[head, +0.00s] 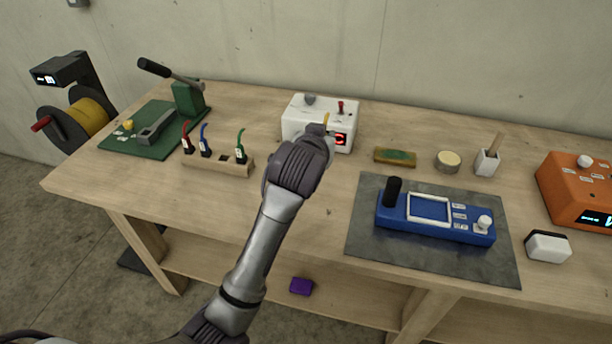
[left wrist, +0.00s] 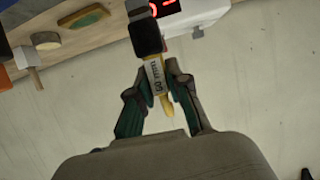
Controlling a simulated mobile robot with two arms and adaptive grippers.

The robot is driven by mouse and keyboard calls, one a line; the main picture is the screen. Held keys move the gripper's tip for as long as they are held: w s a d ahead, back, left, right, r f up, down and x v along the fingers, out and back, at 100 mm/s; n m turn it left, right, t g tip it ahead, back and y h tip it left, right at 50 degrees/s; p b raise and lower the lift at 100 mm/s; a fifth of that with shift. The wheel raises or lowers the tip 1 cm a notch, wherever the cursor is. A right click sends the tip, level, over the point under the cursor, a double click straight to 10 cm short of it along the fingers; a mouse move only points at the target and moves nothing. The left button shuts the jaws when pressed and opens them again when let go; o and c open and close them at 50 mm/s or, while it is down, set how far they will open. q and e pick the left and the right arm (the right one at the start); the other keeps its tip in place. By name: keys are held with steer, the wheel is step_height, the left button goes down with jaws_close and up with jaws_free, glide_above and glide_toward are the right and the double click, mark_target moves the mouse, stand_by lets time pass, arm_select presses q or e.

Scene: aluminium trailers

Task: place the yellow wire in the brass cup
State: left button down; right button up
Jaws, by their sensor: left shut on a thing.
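My left gripper (head: 318,140) is in front of the white box (head: 294,126), partly hidden by my wrist in the head view. In the left wrist view its fingers (left wrist: 162,95) are shut on the yellow wire (left wrist: 166,104), which has a white printed label and a dark end pointing towards the white box. Whether the dark end touches the box cannot be told. A low round tin (head: 447,162), pale on top with a darker metallic side, stands right of the box; it may be the brass cup. It also shows in the left wrist view (left wrist: 45,41).
A wooden block (head: 232,168) at left holds red, blue and green leads and has an empty slot. A green lever press (head: 190,98) stands behind it. A blue device (head: 430,232) lies on a grey mat (head: 365,235). A green-topped pad (head: 395,157) lies beside the tin.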

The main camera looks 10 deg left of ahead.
arm_select(q)
steer(key=w+a+f+p, duration=0.1)
steer(key=a+f, duration=0.2)
steer(key=w+a+f+p, duration=0.1)
steer(key=w+a+f, duration=0.1)
steer(key=a+f, duration=0.1)
steer(key=w+a+f+p, duration=0.1)
steer(key=w+a+f, duration=0.1)
steer(key=a+f, duration=0.2)
steer(key=shift+w+a, duration=0.2)
steer(key=shift+w, duration=0.05)
steer(key=shift+f, duration=0.4)
arm_select(e)
steer(key=r, duration=0.1)
steer(key=a+r, duration=0.1)
steer(key=r, duration=0.1)
steer(key=shift+a, duration=0.1)
arm_select(q)
steer(key=shift+f, duration=0.1)
steer(key=c, duration=1.2)
jaws_free()
steer(key=shift+o, duration=0.4)
arm_select(e)
steer(key=shift+a, duration=0.4)
